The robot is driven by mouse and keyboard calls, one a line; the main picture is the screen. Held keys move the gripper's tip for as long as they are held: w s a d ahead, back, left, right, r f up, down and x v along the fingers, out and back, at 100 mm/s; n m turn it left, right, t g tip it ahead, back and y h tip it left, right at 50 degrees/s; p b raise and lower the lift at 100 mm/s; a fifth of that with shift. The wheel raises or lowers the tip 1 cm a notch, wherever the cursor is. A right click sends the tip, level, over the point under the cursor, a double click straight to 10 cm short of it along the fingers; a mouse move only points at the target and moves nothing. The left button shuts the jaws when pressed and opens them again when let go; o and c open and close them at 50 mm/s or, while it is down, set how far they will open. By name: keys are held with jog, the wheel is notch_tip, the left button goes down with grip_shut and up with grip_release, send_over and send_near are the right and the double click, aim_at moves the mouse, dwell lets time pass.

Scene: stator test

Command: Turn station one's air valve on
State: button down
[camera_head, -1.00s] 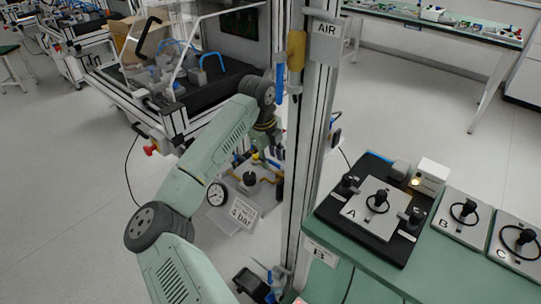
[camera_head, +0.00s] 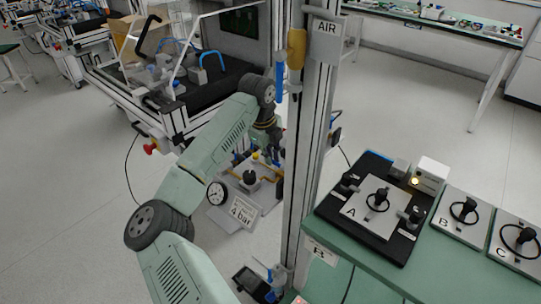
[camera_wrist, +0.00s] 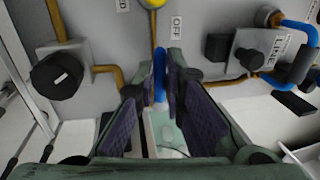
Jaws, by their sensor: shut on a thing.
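In the wrist view a blue valve lever (camera_wrist: 159,75) stands upright in the picture, on a grey panel (camera_wrist: 215,15). An OFF label (camera_wrist: 176,28) is just above and right of it. My gripper (camera_wrist: 162,103) is shut on the blue lever, with its dark finger pads on either side. The lever's lower part is hidden between the fingers. In the head view my gripper is mostly hidden behind the upright post and my arm, near the pipework. The gauge (camera_head: 217,193) and the 4 bar sign (camera_head: 243,212) show below it.
Brass pipes (camera_wrist: 103,69), a black knob (camera_wrist: 58,75) and a LINE label (camera_wrist: 283,50) surround the lever. In the head view the metal post (camera_head: 303,170) with an AIR sign (camera_head: 327,27) stands close by. A green bench (camera_head: 390,270) with lettered plates is at right.

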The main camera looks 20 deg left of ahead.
jog(key=shift+w, duration=0.1)
jog(key=shift+w+d+f+m+b, duration=0.1)
jog(key=shift+w+m+b, duration=0.2)
jog(key=shift+m+b, duration=0.55)
jog(key=m, duration=0.1)
jog(key=w+m, duration=0.1)
jog(key=m, duration=0.1)
jog(key=shift+d+h+b, duration=0.25)
jog(key=shift+h+b, duration=0.05)
jog(key=shift+h, duration=0.1)
jog(key=m, duration=0.2)
jog(key=w+d+m+g, duration=0.1)
jog(key=m, duration=0.1)
jog(key=shift+d+m, duration=0.2)
jog(key=shift+m, duration=0.05)
jog(key=m, duration=0.1)
jog(key=d+m, duration=0.1)
jog(key=m, duration=0.1)
jog(key=m+g, duration=0.1)
jog(key=shift+w+d+r+m+h, duration=0.2)
jog(key=shift+w+d+m+h, duration=0.1)
jog(key=shift+d+m+g+p, duration=0.25)
jog(key=shift+d+m, duration=0.15)
jog(key=shift+m, duration=0.65)
jog(key=shift+d+m+g+p, duration=0.2)
jog(key=shift+d+m, duration=0.2)
jog(key=shift+m, duration=0.65)
jog(key=shift+s+f, duration=0.1)
jog(key=c, duration=1.7)
grip_release()
